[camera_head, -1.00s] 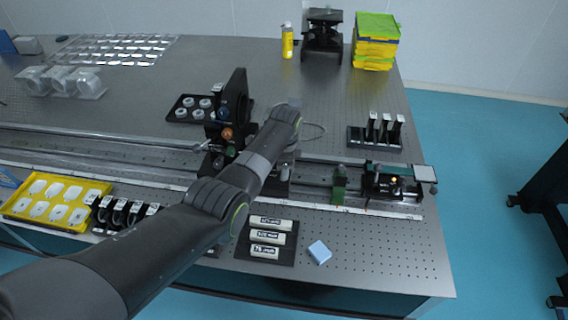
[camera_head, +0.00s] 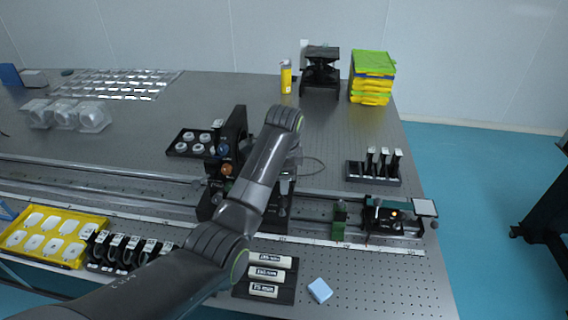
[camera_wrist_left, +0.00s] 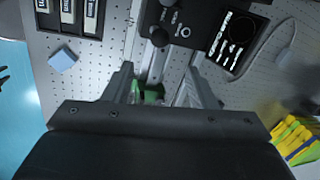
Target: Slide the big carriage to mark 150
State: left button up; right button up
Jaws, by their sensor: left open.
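In the left wrist view a black carriage body (camera_wrist_left: 185,25) lies beyond my fingertips. My left gripper (camera_wrist_left: 158,88) is open, with a small green clamp (camera_wrist_left: 149,91) showing between its fingers; contact cannot be told. The green clamp also stands on the rail in the head view (camera_head: 339,222). A pale scale strip (camera_head: 335,243) runs along the rail; its numbers are unreadable.
A black unit with a pale plate (camera_head: 385,214) sits at the rail's right end. In front lie a tray of labelled white bars (camera_head: 266,276) and a blue block (camera_head: 320,290). A yellow tray (camera_head: 50,236) is at left. Stacked bins (camera_head: 371,78) stand at the back.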

pick_arm(q)
jog(key=r, duration=0.2)
jog(key=s+r, duration=0.1)
jog(key=r, duration=0.2)
jog(key=shift+r+b, duration=0.3)
jog(key=shift+b, duration=0.1)
